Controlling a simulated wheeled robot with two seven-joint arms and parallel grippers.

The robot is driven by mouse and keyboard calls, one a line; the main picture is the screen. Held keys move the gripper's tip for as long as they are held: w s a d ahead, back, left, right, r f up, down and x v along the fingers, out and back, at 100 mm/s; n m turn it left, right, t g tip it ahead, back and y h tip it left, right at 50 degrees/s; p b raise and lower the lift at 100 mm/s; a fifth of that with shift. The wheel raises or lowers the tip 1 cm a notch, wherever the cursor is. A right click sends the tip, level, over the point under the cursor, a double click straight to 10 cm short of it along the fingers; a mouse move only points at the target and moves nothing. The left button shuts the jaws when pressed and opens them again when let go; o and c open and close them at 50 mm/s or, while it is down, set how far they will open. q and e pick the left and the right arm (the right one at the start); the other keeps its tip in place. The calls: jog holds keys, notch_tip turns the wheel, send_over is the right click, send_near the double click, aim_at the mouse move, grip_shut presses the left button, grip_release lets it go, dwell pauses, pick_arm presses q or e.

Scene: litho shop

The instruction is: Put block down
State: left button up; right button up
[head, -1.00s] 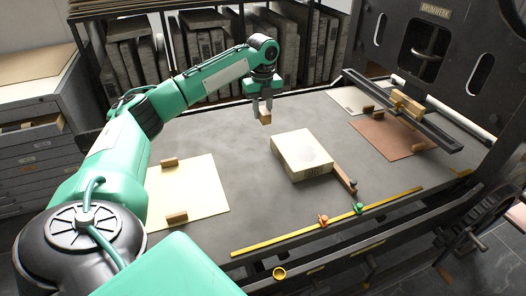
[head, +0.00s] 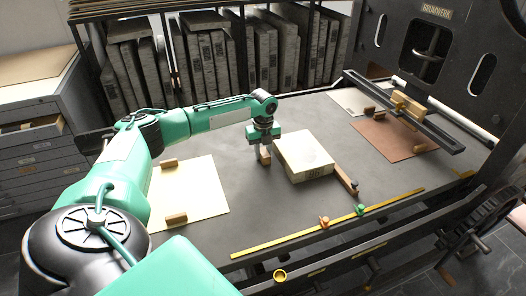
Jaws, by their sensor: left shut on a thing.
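My left gripper (head: 264,146) points down and is shut on a small brown wooden block (head: 265,157). The block is upright between the fingers, low over the grey press bed (head: 240,205), just left of the pale litho stone (head: 306,157). I cannot tell whether the block touches the bed. Other wooden blocks lie on the cream sheet at the left: one at its upper edge (head: 169,164) and one at its lower edge (head: 177,220). My right gripper is not in view.
The cream sheet (head: 205,185) lies at the left. A brown sheet (head: 378,138) and a dark bar (head: 405,112) are at the right. A wooden strip (head: 344,180) lies beside the stone. A yellow ruler (head: 330,223) runs along the front. The bed left of the stone is clear.

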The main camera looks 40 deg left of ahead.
aim_at(263, 150)
pick_arm(q)
jog(key=shift+r, duration=0.1)
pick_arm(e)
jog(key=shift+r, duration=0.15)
pick_arm(q)
jog(key=o, duration=0.7)
jog(key=shift+o, duration=1.4)
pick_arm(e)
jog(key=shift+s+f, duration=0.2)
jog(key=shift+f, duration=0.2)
pick_arm(q)
notch_tip(263, 150, up, 4)
jog(key=shift+r, duration=0.15)
notch_tip(263, 150, up, 8)
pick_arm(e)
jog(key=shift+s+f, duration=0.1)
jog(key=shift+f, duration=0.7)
